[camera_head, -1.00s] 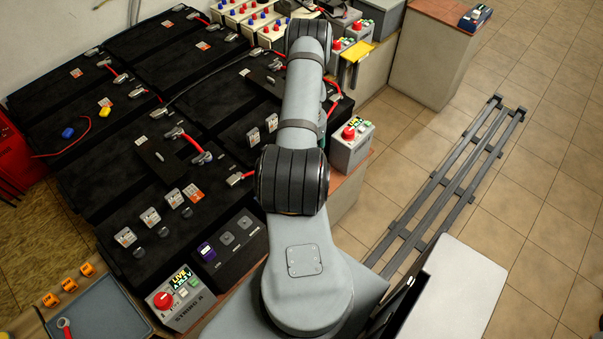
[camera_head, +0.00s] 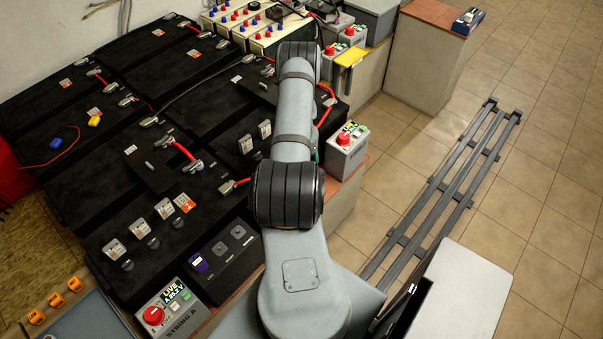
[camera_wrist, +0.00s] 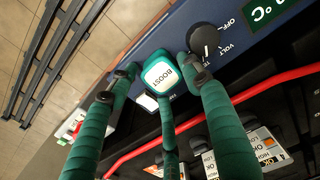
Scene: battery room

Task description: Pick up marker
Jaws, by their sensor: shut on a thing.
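A small teal piece with a white face reading BOOST (camera_wrist: 161,73), which looks like the marker, is between the fingertips of my gripper (camera_wrist: 162,72) in the wrist view. My gripper has green fingers with dark joints. They are closed around this piece, one on each side and another below it. The exact contact at the tips is hard to make out. In the head view my arm hides most of the gripper and the piece.
Tagged black battery blocks (camera_head: 95,190) fill the left. A grey box with a red knob (camera_head: 345,150) stands close right of my arm. Tiled floor (camera_head: 530,190) is open at right.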

